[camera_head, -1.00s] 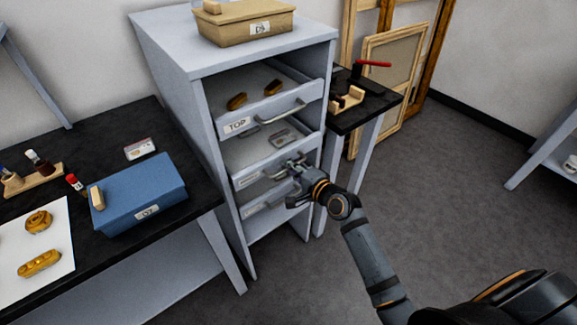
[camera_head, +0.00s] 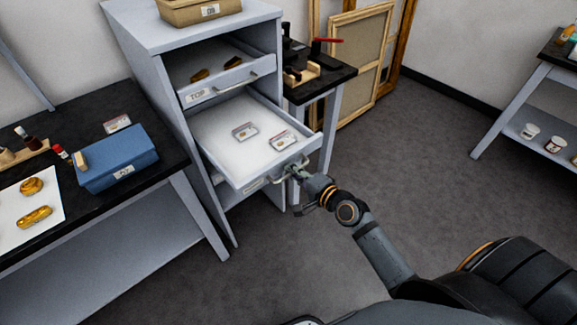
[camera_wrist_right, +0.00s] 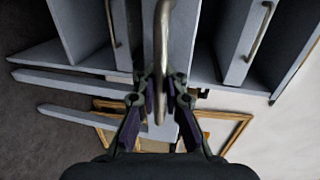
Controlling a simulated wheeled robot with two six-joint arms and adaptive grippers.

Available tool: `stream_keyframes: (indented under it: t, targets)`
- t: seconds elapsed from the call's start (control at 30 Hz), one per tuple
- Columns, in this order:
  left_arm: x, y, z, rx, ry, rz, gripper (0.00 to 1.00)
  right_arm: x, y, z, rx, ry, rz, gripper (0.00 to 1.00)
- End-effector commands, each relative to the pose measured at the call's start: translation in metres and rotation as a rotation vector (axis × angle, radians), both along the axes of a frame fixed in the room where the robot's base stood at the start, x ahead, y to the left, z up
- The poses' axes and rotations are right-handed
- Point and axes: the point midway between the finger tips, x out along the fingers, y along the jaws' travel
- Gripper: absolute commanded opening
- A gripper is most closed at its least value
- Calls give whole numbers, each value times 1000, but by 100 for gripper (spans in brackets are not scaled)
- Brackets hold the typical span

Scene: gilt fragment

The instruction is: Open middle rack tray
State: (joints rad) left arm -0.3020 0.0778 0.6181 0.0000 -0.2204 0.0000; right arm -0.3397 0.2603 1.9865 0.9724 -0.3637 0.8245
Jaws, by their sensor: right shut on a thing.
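The middle tray (camera_head: 225,139) of the grey rack (camera_head: 163,82) is pulled well out in the head view. Two small labelled cards (camera_head: 244,131) lie on its white floor. My right gripper (camera_head: 297,172) is at the tray's front, shut on its metal handle. The handle (camera_wrist_right: 162,60) also shows in the right wrist view, between the two fingers of the right gripper (camera_wrist_right: 163,92). The top tray (camera_head: 222,77), labelled TOP, sits above with two brown pieces in it and is much less far out. My left gripper is in neither view.
A black-topped table (camera_head: 110,183) on the left holds a blue box (camera_head: 117,158), a bottle rack and gilt pieces on a white sheet. A tan box (camera_head: 199,10) stands on the rack. A small black side table (camera_head: 335,78) is behind the tray. Floor (camera_head: 420,165) to the right is clear.

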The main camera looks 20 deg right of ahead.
Motion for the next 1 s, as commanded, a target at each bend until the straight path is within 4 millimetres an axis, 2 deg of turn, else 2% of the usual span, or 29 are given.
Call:
stream_keyframes:
  t: [0.57,0.6,0.7,1.0]
  targets:
    - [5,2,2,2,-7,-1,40,-6,-2,1,0,-3,-1,0]
    - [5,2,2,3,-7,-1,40,-6,-2,1,0,-3,-1,9]
    - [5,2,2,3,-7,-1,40,-6,-2,1,0,-3,-1,19]
    - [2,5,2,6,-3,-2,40,-8,-3,1,-1,-1,-1,19]
